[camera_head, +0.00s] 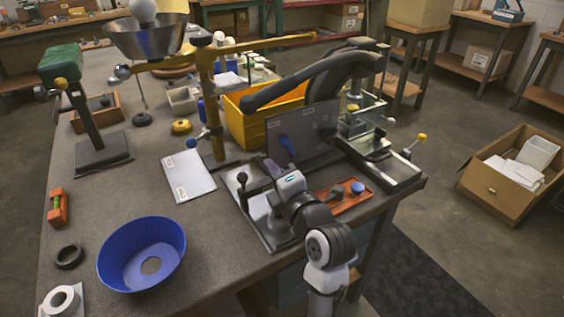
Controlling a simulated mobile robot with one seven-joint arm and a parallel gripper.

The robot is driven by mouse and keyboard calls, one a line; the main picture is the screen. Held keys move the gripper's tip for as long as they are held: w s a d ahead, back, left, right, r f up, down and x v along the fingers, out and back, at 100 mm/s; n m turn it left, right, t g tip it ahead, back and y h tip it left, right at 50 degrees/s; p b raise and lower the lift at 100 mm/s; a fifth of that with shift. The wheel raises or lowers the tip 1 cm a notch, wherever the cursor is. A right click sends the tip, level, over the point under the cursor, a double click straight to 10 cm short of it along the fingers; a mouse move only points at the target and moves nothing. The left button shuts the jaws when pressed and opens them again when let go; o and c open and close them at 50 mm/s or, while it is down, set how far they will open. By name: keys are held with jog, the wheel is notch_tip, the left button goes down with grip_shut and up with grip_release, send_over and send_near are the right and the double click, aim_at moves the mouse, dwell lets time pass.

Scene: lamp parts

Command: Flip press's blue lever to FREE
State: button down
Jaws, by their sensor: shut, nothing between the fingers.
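The lever slants from upper left to lower right. Small pale labels show on the panel, but they are too small to read. My gripper (271,168) is just in front of and below the lever, toward the panel's lower left. It is shut and empty. Its fingers are small and dark here, and I cannot tell whether they touch the lever or panel. My wrist hides the panel's lower part.
A yellow bin (247,122) stands behind the panel. A black-knobbed lever (242,179) rises left of my gripper, and an orange tray (350,195) lies to its right. A blue bowl (140,254) sits at front left. A white sheet (187,176) lies on the bench.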

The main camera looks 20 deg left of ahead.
aim_at(283, 141)
jog(key=shift+r+p+x, duration=0.2)
jog(key=shift+p+x, duration=0.3)
jog(key=shift+x, duration=0.6)
jog(key=w, duration=0.1)
jog(key=w+d+p, duration=0.1)
jog(key=w, duration=0.1)
jog(key=shift+d+r, duration=0.2)
jog(key=shift+r, duration=0.05)
jog(key=shift+w+d, duration=0.15)
jog(key=shift+w, duration=0.2)
